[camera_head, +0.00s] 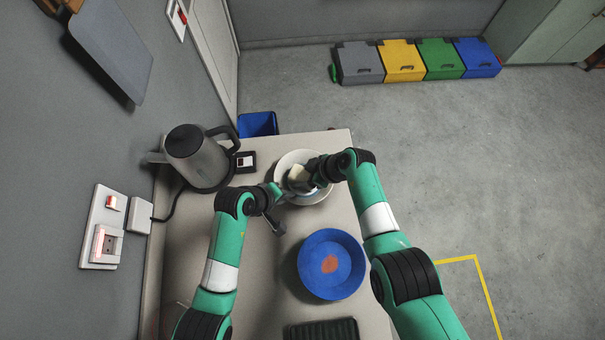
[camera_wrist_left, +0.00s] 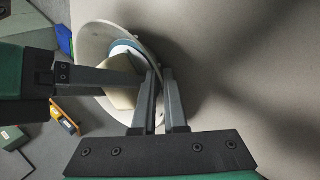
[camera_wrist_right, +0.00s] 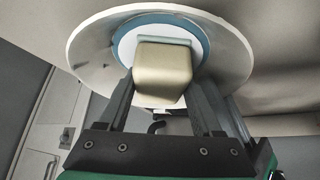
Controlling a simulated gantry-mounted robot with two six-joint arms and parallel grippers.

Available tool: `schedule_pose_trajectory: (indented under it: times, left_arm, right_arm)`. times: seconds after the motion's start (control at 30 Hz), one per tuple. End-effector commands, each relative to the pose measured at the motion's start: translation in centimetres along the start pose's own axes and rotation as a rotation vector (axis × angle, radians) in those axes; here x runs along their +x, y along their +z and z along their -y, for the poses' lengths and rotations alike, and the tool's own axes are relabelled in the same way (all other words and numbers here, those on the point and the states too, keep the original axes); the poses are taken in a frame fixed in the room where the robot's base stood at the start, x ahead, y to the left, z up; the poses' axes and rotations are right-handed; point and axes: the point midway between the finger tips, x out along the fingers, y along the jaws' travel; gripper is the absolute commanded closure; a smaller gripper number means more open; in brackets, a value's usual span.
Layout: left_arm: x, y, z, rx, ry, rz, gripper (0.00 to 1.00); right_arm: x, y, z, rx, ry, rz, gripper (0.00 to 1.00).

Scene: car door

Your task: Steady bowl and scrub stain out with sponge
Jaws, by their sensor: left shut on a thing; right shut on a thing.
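The white bowl (camera_head: 316,196) stands near the far edge of the table; a blue ring shows inside it in the right wrist view (camera_wrist_right: 236,70). My left gripper (camera_head: 279,192) is shut on the bowl's rim, which passes between its fingers in the left wrist view (camera_wrist_left: 156,104). My right gripper (camera_head: 305,182) is over the bowl, shut on the pale yellow sponge (camera_head: 298,174). The sponge sits between the fingers, against or just above the bowl's inside, in the right wrist view (camera_wrist_right: 162,72). I cannot make out a stain; the sponge and fingers hide part of the bowl.
A blue plate (camera_head: 316,278) with an orange-red patch lies nearer on the table (camera_head: 270,262). A kettle (camera_head: 194,156) stands at the left, beside a small black box (camera_head: 245,162). A dark ribbed object (camera_head: 322,330) lies at the near edge.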

Motion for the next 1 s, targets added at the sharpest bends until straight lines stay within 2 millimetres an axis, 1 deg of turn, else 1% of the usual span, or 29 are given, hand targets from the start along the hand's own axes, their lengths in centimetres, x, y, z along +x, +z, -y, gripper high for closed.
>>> schedule_pose_trajectory:
  times: [0.2, 0.47, 0.57, 0.87, 1.0]
  left_arm:
    - [0.1, 0.1, 0.1, 0.0, -0.003, 0.002, 1.0]
    - [0.1, 0.0, 0.1, 0.0, -0.002, -0.001, 1.0]
    - [0.1, 0.0, 0.1, -0.001, -0.002, -0.002, 1.0]
    - [0.1, 0.0, 0.1, 0.0, -0.001, -0.001, 1.0]
    - [0.1, 0.0, 0.1, 0.0, -0.001, 0.0, 1.0]
  right_arm:
    - [0.2, 0.1, 1.2, -0.001, -0.003, 0.003, 0.78]
    - [0.1, 0.1, 1.8, 0.001, -0.009, 0.002, 0.78]
    - [0.2, 0.0, 1.7, 0.002, -0.011, 0.002, 0.78]
    - [0.1, 0.1, 0.2, 0.003, -0.008, 0.003, 0.78]
    - [0.1, 0.2, -0.1, 0.002, -0.004, 0.004, 0.78]
